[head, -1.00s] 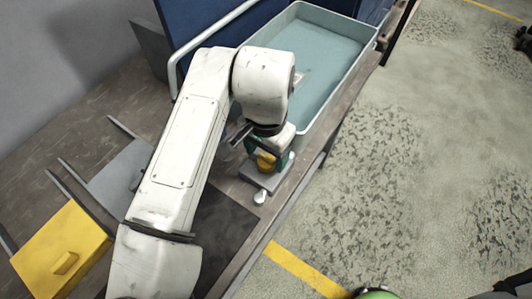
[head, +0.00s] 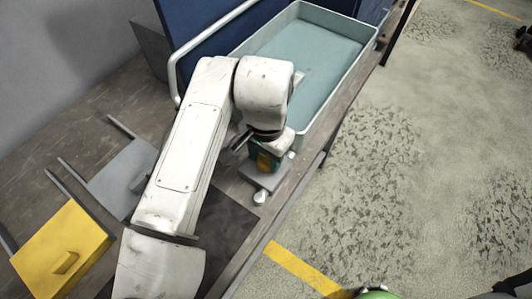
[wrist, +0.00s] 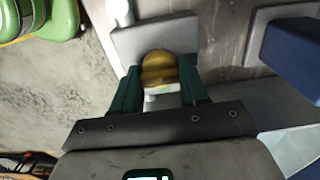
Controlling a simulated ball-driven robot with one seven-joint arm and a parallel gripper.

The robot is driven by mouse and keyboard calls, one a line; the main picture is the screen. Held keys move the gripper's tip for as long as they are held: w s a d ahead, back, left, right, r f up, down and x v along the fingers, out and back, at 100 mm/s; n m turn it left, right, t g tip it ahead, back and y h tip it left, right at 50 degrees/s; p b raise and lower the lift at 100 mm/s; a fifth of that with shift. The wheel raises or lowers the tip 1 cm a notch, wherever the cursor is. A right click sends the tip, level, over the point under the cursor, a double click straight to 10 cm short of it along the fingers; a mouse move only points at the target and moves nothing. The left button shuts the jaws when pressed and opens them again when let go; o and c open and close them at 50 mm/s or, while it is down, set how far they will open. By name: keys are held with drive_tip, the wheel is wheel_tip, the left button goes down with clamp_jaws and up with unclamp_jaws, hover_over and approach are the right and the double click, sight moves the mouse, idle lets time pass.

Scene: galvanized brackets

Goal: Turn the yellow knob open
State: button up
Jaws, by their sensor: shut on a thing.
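The yellow knob (wrist: 158,68) is mounted on a grey plate (wrist: 127,42) on the bench. In the wrist view it sits between the two green fingers of my gripper (wrist: 160,88), which is shut on it. The plate (head: 258,180) lies near the bench's front edge. My arm hides part of the bench behind it.
A large pale blue tray (head: 370,35) stands right behind the knob. A yellow block with a handle (head: 60,245) and a grey plate with a handle (head: 115,180) lie at the left. A small white round piece (head: 260,197) is at the plate's front. Open floor is right of the bench.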

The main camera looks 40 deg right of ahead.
drive_tip(key=shift+c, duration=0.6)
drive_tip(key=shift+m, duration=0.3)
drive_tip(key=m+b, duration=0.1)
drive_tip(key=m, duration=0.1)
drive_tip(key=shift+m, duration=0.4)
drive_tip(key=m+b, duration=0.1)
drive_tip(key=m, duration=0.4)
drive_tip(key=shift+b, duration=0.35)
drive_tip(key=m+b, duration=0.1)
drive_tip(key=m, duration=0.4)
drive_tip(key=shift+b, duration=0.35)
drive_tip(key=shift+m+b, duration=0.8)
drive_tip(key=shift+m, duration=1.4)
